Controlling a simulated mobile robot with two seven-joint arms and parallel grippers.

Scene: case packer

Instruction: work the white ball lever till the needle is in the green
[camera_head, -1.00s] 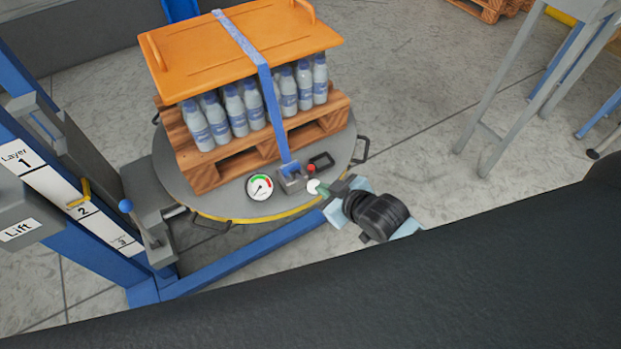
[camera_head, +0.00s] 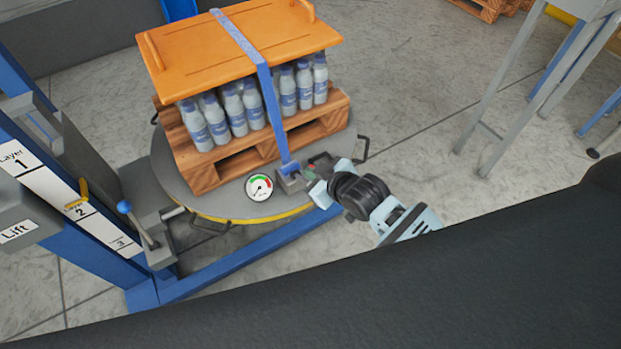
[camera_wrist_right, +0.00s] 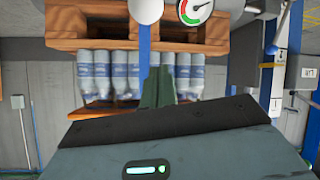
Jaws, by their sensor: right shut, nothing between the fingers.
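The round gauge (camera_head: 259,187) sits on the grey turntable's front edge. Its needle points to the lower left, outside the green band; it also shows at the top of the right wrist view (camera_wrist_right: 195,9). The white ball (camera_wrist_right: 146,10) is at the top of the right wrist view, beyond my fingertips. In the head view my right gripper covers most of the lever. My right gripper (camera_head: 314,172) is at the lever's place, right of the strap ratchet; its green fingers (camera_wrist_right: 156,86) are shut and empty. I cannot tell whether they touch the lever. My left gripper is out of view.
A wooden pallet (camera_head: 228,165) of bottles (camera_head: 235,112) stands on the turntable (camera_head: 190,195), under an orange board (camera_head: 235,50) with a blue strap (camera_head: 269,100). The lift column with layer labels (camera_head: 70,202) is at left. Floor to the right is clear up to a grey stand.

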